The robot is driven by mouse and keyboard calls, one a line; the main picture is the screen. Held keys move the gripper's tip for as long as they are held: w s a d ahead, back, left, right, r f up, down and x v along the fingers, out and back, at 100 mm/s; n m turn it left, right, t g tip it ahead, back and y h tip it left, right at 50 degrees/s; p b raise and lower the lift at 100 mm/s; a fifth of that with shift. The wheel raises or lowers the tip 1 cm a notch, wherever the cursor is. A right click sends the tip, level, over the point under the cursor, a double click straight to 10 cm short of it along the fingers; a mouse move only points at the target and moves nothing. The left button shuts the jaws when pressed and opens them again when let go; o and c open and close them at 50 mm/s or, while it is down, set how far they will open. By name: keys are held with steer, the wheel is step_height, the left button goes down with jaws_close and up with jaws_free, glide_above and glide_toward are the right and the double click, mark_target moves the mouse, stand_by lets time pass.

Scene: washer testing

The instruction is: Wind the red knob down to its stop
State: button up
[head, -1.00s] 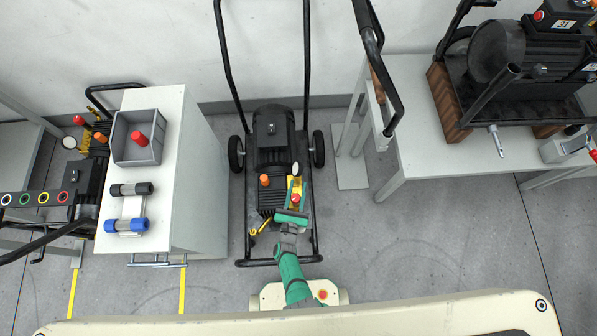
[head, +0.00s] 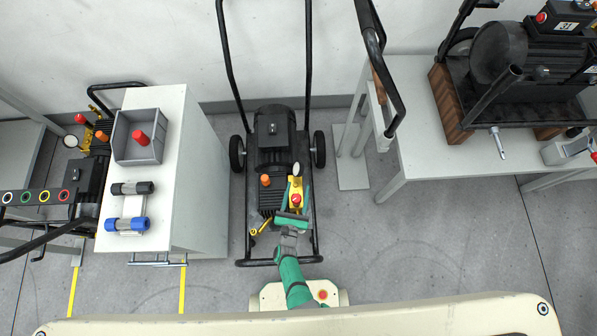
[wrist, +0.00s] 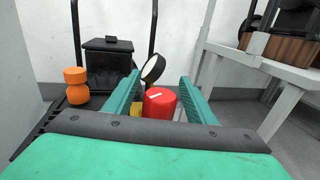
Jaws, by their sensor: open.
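The red knob (head: 296,199) sits on the yellow block (head: 297,186) of the black pressure washer (head: 272,150) in the middle of the head view. In the wrist view the red knob (wrist: 159,103) has a white mark on top and lies between the two green fingers, with a gap beside it. My gripper (wrist: 163,92) is open, with one finger on each side of the knob; it also shows in the head view (head: 296,201). The knob's lower part is hidden in the wrist view.
A round gauge (head: 297,169) stands just beyond the knob. An orange cap (head: 265,180) is to its left. A white cabinet (head: 190,190) with a grey bin (head: 117,150) stands left, a table (head: 420,150) right. Floor is free to the right of the washer.

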mark_target(295, 203)
steer(key=v, duration=1)
steer(key=shift+d, duration=0.15)
